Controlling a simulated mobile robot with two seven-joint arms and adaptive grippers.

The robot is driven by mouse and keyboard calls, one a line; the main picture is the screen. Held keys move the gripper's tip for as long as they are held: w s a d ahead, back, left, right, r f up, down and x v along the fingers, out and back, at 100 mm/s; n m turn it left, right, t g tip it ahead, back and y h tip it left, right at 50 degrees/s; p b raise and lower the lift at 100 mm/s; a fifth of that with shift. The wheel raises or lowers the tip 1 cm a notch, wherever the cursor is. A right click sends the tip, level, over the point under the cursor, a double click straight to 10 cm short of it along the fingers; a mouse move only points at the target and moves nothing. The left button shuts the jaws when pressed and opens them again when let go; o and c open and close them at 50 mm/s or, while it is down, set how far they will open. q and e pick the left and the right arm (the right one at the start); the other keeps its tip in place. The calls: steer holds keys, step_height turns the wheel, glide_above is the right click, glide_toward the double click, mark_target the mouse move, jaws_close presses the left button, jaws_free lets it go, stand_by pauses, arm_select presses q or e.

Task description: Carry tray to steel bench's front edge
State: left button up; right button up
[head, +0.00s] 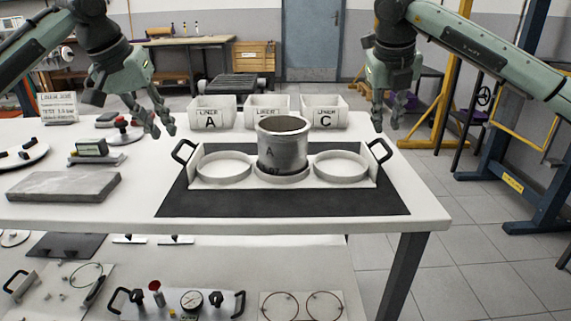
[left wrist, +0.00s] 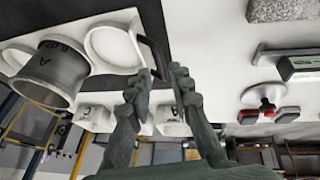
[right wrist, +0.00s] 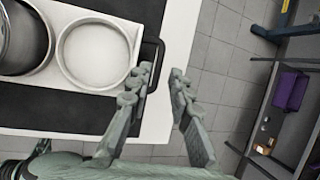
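The white tray (head: 217,193) has three round rings and a black handle at each end, and sits on a black mat (head: 300,206) on the white bench. A grey metal cylinder marked A (head: 283,150) stands in its middle ring; the two outer rings are empty. My left gripper (head: 160,131) is open and empty above and behind the left handle (head: 184,150). In the left wrist view that handle (left wrist: 155,55) shows beside its fingertips. My right gripper (head: 386,127) is open and empty above the right handle (head: 380,150), which also shows beside its fingertips in the right wrist view (right wrist: 157,62).
White bins (head: 212,112) marked with letters stand behind the tray. Bare bench top (head: 300,225) lies in front of the mat. A lower shelf holds several small parts.

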mark_target(176, 148)
steer(key=shift+s, duration=0.1)
